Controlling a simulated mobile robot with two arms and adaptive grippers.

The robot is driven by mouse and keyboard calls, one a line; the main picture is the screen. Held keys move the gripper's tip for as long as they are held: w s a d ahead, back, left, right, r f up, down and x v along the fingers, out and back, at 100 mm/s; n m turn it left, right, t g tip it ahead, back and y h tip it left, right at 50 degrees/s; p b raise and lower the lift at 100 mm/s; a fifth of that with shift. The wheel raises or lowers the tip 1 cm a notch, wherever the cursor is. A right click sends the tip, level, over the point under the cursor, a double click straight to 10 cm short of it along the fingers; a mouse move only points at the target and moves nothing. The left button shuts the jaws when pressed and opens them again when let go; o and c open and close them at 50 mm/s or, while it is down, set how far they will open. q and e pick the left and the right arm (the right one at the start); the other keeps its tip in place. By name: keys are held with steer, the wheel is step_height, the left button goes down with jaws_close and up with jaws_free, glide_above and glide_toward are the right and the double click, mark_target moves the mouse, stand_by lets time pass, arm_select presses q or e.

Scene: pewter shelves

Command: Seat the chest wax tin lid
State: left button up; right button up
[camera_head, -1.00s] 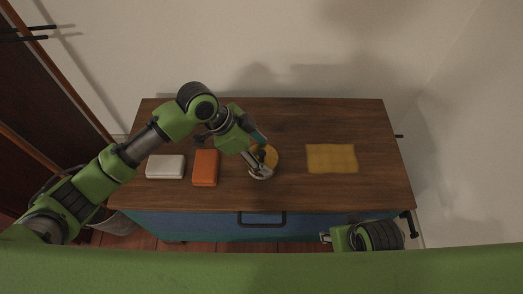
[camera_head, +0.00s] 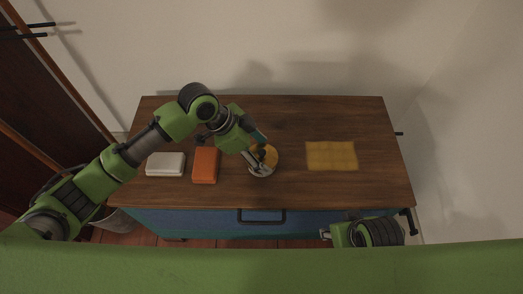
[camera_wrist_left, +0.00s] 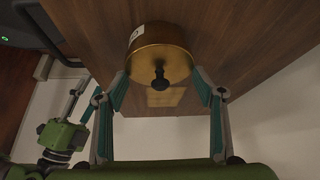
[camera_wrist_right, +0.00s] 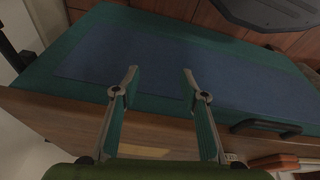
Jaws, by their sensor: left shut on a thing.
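The wax tin with its lid shows in the left wrist view as a round brass body with a white label (camera_wrist_left: 137,34) and a dark knob on the lid (camera_wrist_left: 160,64). In the head view the lid (camera_head: 269,154) is a golden disc, partly covered by my gripper. My left gripper (camera_head: 261,163) is over it, its fingers on either side of the brass rim, shut on the lid. I cannot tell whether the lid sits flush on the tin. My right gripper (camera_wrist_right: 161,80) is open and empty, in front of the chest; it also shows in the head view (camera_head: 325,234).
The wooden chest top (camera_head: 330,115) holds an orange box (camera_head: 205,166) and a white box (camera_head: 165,164) left of the tin. A yellow cloth (camera_head: 331,156) lies to its right. The back of the top is clear. A dark handle (camera_head: 261,216) sticks out from the blue front.

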steer(key=shift+f, duration=0.5)
steer(key=shift+f, duration=0.15)
steer(key=shift+w+f, duration=0.1)
steer(key=shift+f, duration=0.3)
arm_select(q)
steer(key=shift+p, duration=0.4)
arm_select(e)
steer(key=shift+w+a+f, duration=0.1)
steer(key=shift+w+f, duration=0.15)
steer(key=shift+f, duration=0.05)
steer(key=shift+f, duration=0.4)
steer(key=shift+s+f, duration=0.1)
steer(key=shift+s+f, duration=0.15)
steer(key=shift+f, duration=0.05)
